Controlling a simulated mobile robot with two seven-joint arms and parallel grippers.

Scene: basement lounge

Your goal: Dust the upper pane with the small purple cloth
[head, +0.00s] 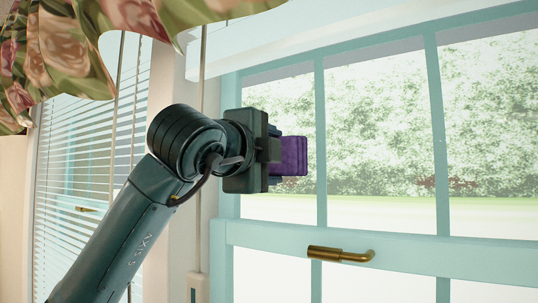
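The small purple cloth (291,156) is folded into a block shape at the tip of my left gripper (275,156). My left arm comes in from the lower left, and the gripper points right, shut on the cloth. I cannot tell whether the cloth touches the glass. The upper pane is divided by pale teal vertical bars, with green shrubs outside. My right gripper does not show.
A brass handle (340,254) sticks out from the teal horizontal rail (450,256) below the pane. A floral valance (70,55) hangs at upper left above white blinds (85,170). A thin cord (199,140) hangs behind my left arm.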

